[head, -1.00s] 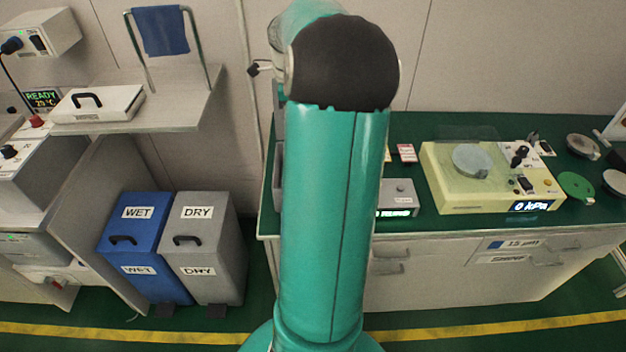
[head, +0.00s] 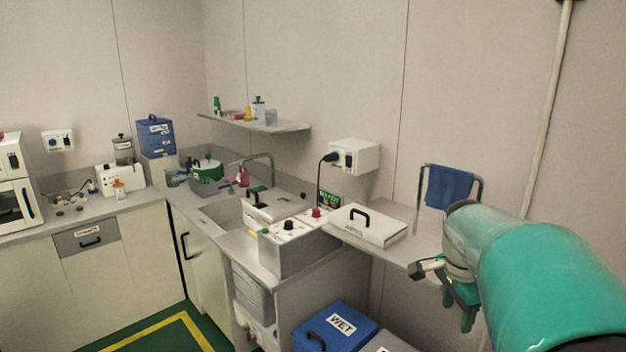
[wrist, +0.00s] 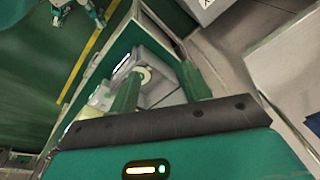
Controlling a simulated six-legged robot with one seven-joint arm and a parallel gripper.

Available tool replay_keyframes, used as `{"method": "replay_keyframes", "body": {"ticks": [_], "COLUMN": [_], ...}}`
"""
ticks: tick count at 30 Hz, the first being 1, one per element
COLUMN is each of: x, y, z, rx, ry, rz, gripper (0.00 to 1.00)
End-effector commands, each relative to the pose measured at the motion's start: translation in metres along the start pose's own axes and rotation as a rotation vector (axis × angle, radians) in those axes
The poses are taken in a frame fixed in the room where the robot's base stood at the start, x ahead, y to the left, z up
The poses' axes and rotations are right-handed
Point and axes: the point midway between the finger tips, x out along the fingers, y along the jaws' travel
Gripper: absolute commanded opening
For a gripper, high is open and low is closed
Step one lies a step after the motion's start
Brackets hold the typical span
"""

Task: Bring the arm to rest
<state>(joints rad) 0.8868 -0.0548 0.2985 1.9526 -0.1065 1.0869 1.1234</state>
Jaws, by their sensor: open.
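My gripper (head: 458,310) hangs at the right of the head view, at the end of my teal arm, below the wall shelf's front edge in the picture. In the wrist view, its two green fingers (wrist: 160,82) stand apart with nothing held between them. Beyond them lies a bench with a pale round part, partly hidden by the fingers. I cannot tell whether the arm is still moving.
A blue WET bin (head: 335,328) stands on the floor left of my gripper. A shelf holds a white lidded case (head: 362,226), and a blue towel (head: 446,187) hangs on a rail. A sink (head: 240,212) and counters fill the left.

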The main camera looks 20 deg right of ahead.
Motion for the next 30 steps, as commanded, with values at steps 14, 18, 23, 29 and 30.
{"method": "replay_keyframes", "body": {"ticks": [14,18,23,29,30], "x": [-0.057,-0.059,-0.057,-0.056,-0.056], "y": [0.059,0.086,0.108,0.114,0.114], "z": [0.18,0.216,0.24,0.246,0.246], "rx": [-1.043,-1.324,-1.535,-1.599,-1.598], "ry": [0.108,0.138,0.164,0.172,0.172], "rz": [-0.275,-0.376,-0.459,-0.482,-0.482], "gripper": [0.48,0.48,0.48,0.48,0.48]}}
